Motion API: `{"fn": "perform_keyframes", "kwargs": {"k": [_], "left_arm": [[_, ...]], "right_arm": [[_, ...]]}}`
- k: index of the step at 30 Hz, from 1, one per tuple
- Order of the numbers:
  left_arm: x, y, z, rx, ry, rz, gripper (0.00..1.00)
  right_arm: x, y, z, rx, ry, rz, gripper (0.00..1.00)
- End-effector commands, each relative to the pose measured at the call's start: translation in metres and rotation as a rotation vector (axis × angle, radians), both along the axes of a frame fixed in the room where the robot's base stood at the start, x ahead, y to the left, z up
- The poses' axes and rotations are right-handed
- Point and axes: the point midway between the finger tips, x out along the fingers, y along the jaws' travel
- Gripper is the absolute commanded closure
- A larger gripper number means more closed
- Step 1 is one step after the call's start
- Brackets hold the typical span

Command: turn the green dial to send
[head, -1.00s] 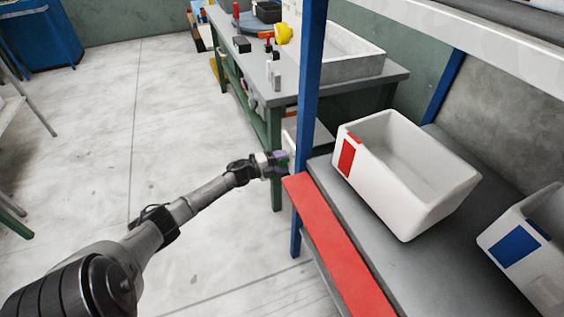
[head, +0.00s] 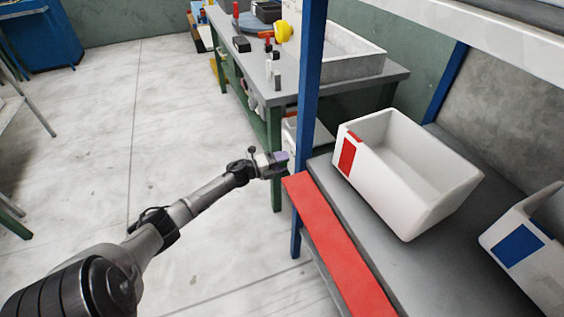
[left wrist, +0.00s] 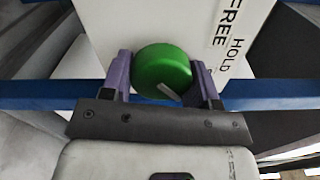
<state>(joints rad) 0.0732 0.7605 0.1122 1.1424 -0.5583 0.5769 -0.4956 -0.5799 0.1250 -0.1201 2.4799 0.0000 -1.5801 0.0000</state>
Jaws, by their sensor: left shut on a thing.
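The green dial (left wrist: 163,70) is round with a pale pointer line and sits on a white panel (left wrist: 125,22) in the left wrist view. The words FREE and HOLD are printed on a label (left wrist: 236,32) to its right; no send mark shows. My left gripper (left wrist: 162,78) has its purple fingers shut on the dial, one on each side. In the head view my left gripper (head: 280,162) is at the blue post, and the dial is hidden there. My right gripper is in neither view.
A blue post (head: 308,110) stands beside the gripper. A red strip (head: 335,240) edges the grey shelf, which holds a white bin with a red label (head: 410,175) and another with a blue label (head: 530,250). A workbench (head: 285,85) stands behind.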

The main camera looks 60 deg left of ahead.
Motion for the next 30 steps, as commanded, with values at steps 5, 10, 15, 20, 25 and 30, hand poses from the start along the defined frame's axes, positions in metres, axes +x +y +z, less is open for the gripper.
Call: {"fn": "perform_keyframes", "kwargs": {"k": [5, 10, 15, 20, 25, 30], "left_arm": [[0.0, 0.0, 0.0, 0.003, 0.0, 0.0, 0.69], [0.0, 0.0, 0.0, 0.002, 0.001, 0.0, 0.29], [0.0, 0.0, 0.0, 0.001, 0.001, 0.0, 0.21], [-0.001, 0.0, 0.0, 0.0, 0.001, 0.0, 0.21], [-0.014, 0.002, 0.001, -0.001, 0.002, 0.0, 0.21], [-0.045, 0.008, 0.002, -0.001, 0.005, 0.0, 0.21]], "right_arm": [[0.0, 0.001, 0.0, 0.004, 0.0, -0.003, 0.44], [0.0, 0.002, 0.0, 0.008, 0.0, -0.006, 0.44], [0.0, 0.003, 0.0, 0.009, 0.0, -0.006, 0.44], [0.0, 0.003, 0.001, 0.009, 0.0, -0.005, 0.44], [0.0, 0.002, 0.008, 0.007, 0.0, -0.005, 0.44], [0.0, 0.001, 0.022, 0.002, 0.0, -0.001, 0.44]]}}
